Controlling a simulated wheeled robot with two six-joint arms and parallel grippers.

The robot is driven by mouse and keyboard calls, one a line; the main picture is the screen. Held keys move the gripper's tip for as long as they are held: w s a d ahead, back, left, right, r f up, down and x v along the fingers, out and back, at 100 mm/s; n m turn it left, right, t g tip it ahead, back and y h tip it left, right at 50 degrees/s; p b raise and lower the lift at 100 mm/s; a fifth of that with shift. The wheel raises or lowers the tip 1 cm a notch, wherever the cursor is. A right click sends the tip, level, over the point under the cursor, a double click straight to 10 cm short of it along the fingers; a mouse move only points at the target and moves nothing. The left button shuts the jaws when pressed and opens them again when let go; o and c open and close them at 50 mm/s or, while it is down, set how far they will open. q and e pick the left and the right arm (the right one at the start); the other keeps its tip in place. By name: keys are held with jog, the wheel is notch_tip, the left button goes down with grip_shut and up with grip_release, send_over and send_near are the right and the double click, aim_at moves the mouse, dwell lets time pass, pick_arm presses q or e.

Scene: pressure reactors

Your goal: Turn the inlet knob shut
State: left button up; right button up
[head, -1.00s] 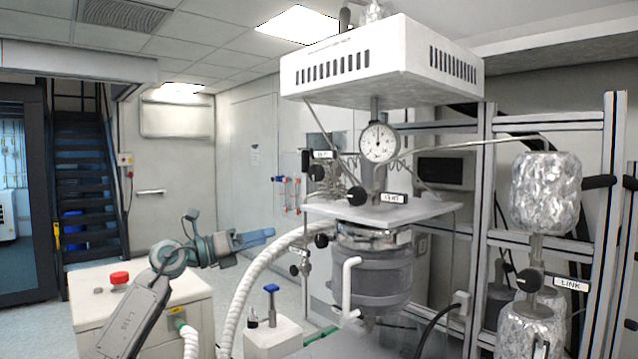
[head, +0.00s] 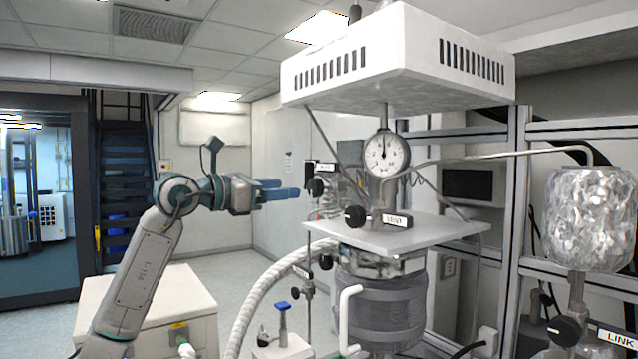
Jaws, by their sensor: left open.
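The reactor (head: 381,305) is a grey vessel under a white plate (head: 405,230). Several black knobs sit on its fittings. One knob (head: 316,187) is on the upper left, beside a small white tag (head: 325,167) whose text is too small to read surely. Another knob (head: 355,216) is at the plate, beside a tag (head: 397,220) that seems to read VENT. I cannot tell for sure which knob is the inlet. My left gripper (head: 288,189) is open and empty, pointing right, its fingertips just left of the upper-left knob in the picture. My right gripper is out of view.
A pressure gauge (head: 386,153) and a white vented box (head: 400,60) stand above the plate. A white corrugated hose (head: 262,296) and a blue-topped valve (head: 283,306) are below my left gripper. A foil-wrapped cylinder (head: 590,218) and metal frame are at right.

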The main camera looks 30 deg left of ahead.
aim_at(312, 187)
pick_arm(q)
jog(key=x, duration=0.1)
jog(key=p+x, duration=0.1)
jog(key=x, duration=0.1)
jog(key=shift+d+r+p, duration=0.1)
jog(key=shift+r+p, duration=0.15)
jog(key=shift+p, duration=0.1)
jog(key=shift+p+x, duration=0.4)
jog(key=shift+x, duration=0.6)
jog(key=p+x, duration=0.1)
jog(key=x, duration=0.2)
jog(key=shift+w+f+p, duration=0.2)
jog(key=shift+w+p, duration=0.05)
jog(key=shift+p, duration=0.05)
jog(key=shift+w+d, duration=0.15)
jog(key=shift+w, duration=0.1)
jog(key=shift+w+f, duration=0.1)
jog(key=shift+f, duration=0.05)
jog(key=c, duration=0.9)
jog(key=shift+c, duration=0.3)
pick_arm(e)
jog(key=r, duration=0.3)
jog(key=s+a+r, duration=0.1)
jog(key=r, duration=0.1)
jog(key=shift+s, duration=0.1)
